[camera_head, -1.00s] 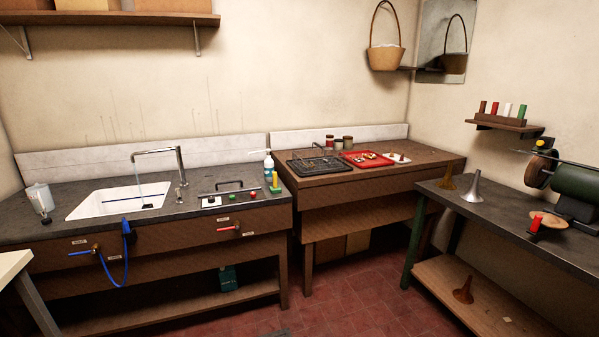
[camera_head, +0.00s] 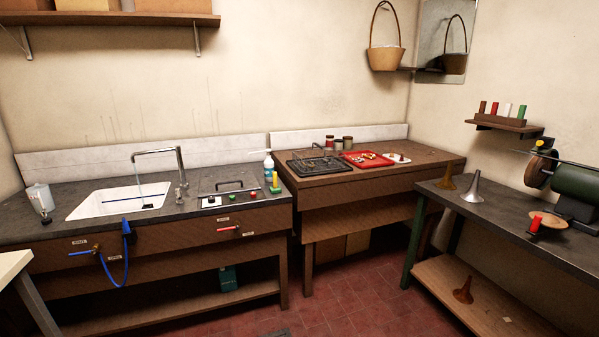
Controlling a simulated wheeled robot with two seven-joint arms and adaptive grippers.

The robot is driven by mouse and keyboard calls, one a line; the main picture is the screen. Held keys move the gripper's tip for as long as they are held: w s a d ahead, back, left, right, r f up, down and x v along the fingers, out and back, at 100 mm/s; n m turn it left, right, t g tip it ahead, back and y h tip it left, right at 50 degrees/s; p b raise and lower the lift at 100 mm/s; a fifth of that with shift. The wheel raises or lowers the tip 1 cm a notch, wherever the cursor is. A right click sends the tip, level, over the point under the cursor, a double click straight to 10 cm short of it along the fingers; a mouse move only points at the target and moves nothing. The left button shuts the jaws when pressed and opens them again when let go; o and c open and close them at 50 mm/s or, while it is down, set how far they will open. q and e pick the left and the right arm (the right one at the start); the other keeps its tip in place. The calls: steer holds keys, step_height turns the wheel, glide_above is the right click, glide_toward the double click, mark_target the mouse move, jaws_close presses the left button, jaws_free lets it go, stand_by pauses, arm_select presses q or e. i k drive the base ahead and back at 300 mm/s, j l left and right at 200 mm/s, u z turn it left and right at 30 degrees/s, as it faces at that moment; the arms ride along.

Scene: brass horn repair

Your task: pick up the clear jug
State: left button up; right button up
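A pale, translucent container (camera_head: 40,197) that looks like the clear jug stands on the dark counter (camera_head: 190,206), at its far left end beside the sink. A small dark thing sits at its front base; what it is I cannot tell. Neither of my grippers shows in the head view.
A white sink (camera_head: 120,200) with a running tap (camera_head: 160,155) lies right of the jug. A blue hose (camera_head: 127,258) hangs from the counter front. A pale table corner (camera_head: 12,266) is at the left edge. The red tiled floor (camera_head: 350,305) in front is open.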

mark_target(40, 197)
steer(key=u, duration=1.7)
steer(key=i+j, duration=0.1)
steer(key=i, duration=0.75)
steer(key=i+j+u, duration=0.1)
steer(key=i, duration=0.75)
